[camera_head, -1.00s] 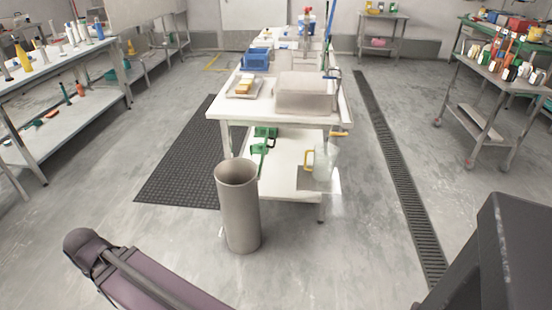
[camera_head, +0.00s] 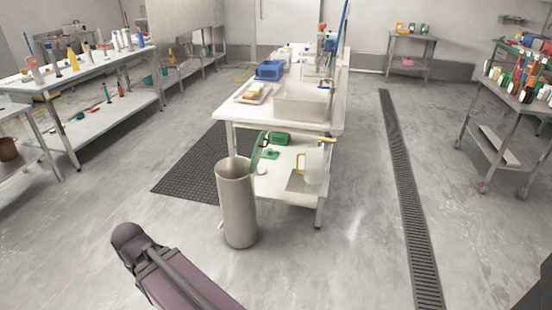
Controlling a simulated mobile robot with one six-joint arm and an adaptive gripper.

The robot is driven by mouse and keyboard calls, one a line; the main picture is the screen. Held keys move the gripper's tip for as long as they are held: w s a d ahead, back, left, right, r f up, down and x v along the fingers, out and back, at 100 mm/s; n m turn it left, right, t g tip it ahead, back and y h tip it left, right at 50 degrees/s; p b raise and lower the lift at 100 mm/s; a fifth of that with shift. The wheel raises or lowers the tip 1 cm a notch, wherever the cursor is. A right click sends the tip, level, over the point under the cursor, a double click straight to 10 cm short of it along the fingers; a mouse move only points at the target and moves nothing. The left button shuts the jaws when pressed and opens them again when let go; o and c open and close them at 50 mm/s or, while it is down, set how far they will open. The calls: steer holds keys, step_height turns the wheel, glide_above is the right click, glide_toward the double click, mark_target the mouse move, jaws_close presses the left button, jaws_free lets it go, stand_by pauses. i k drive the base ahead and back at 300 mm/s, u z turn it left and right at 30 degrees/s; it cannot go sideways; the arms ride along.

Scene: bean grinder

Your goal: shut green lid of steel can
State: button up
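The steel can (camera_head: 238,208) is a tall grey cylinder standing upright on the floor in front of the white table, with its top open. A narrow green piece, apparently the green lid (camera_head: 258,151), stands steeply raised at the right back of the can's rim, seen nearly edge-on. Whether it joins the rim is hard to tell. My gripper is out of view; only a purple-grey link of my own arm shows at the lower left, apart from the can.
The white table (camera_head: 238,111) stands close behind the can, with a grey box (camera_head: 302,103) on top. Its lower shelf holds a clear jug (camera_head: 314,166) and a green object (camera_head: 279,139). A dark mat (camera_head: 190,170) lies left. Floor is clear right of the can.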

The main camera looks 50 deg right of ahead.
mark_target(257, 153)
steer(key=u, duration=0.1)
steer(key=k, duration=0.9)
steer(key=z, duration=1.2)
steer(key=i, duration=1)
steer(key=z, duration=0.1)
